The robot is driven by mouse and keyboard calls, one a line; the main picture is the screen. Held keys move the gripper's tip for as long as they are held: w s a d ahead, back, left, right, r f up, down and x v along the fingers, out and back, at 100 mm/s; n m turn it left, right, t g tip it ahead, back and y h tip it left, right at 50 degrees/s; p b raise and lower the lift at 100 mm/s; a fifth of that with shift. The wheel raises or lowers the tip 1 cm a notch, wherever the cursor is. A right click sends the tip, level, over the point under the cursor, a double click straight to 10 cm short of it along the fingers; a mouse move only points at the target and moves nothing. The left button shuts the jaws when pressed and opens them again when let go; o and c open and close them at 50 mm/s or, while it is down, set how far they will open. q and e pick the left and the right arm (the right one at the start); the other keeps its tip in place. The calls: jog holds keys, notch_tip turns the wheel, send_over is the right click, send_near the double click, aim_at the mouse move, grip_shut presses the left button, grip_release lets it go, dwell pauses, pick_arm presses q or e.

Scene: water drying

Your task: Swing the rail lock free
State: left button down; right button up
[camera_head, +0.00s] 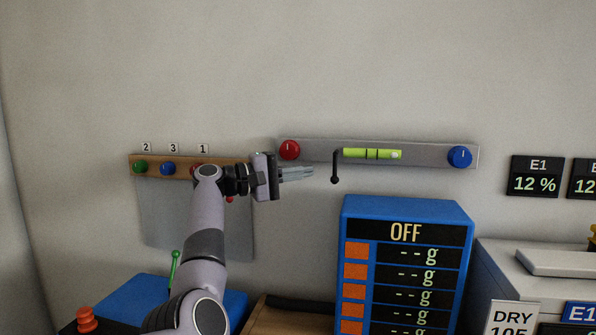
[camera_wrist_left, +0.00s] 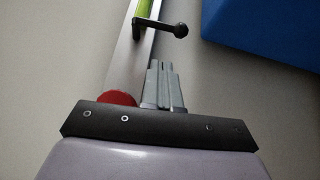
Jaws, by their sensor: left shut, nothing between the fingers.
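The grey rail (camera_head: 428,157) is fixed to the wall, with a red knob (camera_head: 289,150) at its left end and a blue knob (camera_head: 460,157) at its right end. A yellow-green bar (camera_head: 372,154) lies along its middle. The black lever (camera_head: 335,166), which looks like the rail lock, hangs down from the bar's left end. In the left wrist view the lever (camera_wrist_left: 172,28) sticks out past the fingertips. My left gripper (camera_head: 312,172) is shut and empty, just left of the lever and apart from it. My right gripper is not in view.
A blue display box (camera_head: 405,210) reading OFF stands below the rail, on the right. A wooden strip (camera_head: 184,168) with coloured knobs and numbers is on the wall at left. The wall above the rail is clear. A grey machine (camera_head: 520,275) stands at lower right.

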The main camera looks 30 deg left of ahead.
pick_arm(q)
jog(key=b+v, duration=0.1)
jog(key=v, duration=0.9)
jog(key=shift+r+b, duration=0.15)
jog(key=shift+b, duration=0.2)
jog(key=shift+a, duration=0.1)
